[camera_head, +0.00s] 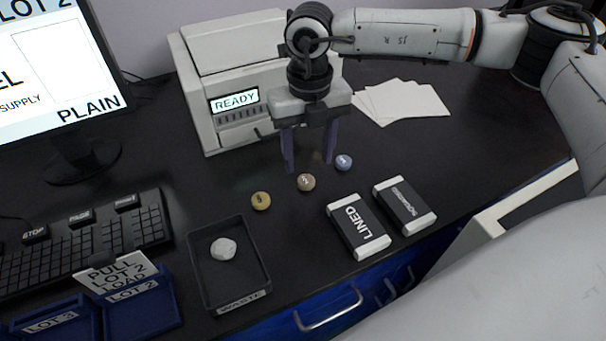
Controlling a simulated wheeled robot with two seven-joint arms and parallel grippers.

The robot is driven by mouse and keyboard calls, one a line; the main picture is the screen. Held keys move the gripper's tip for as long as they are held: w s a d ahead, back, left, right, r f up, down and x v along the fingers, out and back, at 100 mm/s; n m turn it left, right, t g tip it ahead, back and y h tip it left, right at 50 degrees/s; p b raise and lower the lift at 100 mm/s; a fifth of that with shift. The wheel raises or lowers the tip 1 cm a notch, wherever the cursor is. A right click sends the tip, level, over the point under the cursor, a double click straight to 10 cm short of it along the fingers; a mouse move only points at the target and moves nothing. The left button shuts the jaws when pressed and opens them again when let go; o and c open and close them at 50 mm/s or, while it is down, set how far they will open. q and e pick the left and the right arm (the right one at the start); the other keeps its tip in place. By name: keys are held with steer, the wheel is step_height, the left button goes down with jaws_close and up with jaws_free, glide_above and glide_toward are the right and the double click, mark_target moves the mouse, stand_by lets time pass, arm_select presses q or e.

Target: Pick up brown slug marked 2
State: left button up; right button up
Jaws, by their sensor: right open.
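The brown slug (306,183) lies on the black table, its mark small and hard to read. A yellowish slug (261,201) lies to its left and a blue-grey slug (343,162) to its right. My right gripper (308,166) points down with its two fingers apart, open and empty, just behind and above the brown slug. The brown slug is not between the fingertips in this view. My left gripper is not in view.
A machine reading READY (234,100) stands behind the gripper, with white sheets (402,101) to its right. Boxes marked LINED (358,226) and another box (405,205) lie front right. A keyboard (80,240) and blue trays (143,312) are left.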

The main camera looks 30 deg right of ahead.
mark_target(306, 181)
steer(key=f, duration=0.6)
steer(key=shift+w+f+p, duration=0.2)
steer(key=shift+f+p, duration=0.1)
steer(key=shift+p, duration=0.1)
steer(key=c, duration=1.1)
